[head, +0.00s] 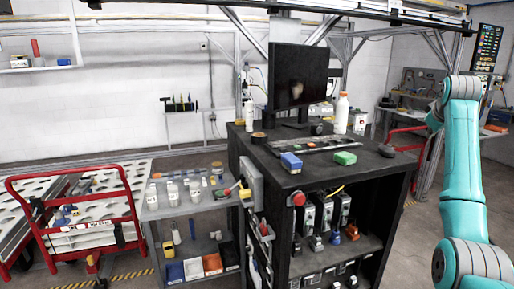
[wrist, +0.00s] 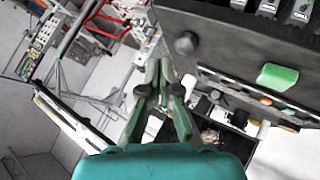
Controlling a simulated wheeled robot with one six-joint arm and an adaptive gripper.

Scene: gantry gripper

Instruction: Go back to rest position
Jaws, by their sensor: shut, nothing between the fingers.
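My gripper (wrist: 159,72) shows in the wrist view with its green fingers drawn together and nothing between them. It is in the air, apart from the black workbench (wrist: 215,22), whose top shows tilted at the upper right of that view. In the head view my teal arm is raised at the right side, beside the bench. The gripper itself cannot be made out there.
The black bench (head: 353,171) holds a blue block (head: 291,162), a green block (head: 344,158), a dark round object (head: 387,151), a monitor (head: 299,76) and a white bottle (head: 341,113). A grey cart (head: 190,208) and red trolley (head: 75,222) stand left.

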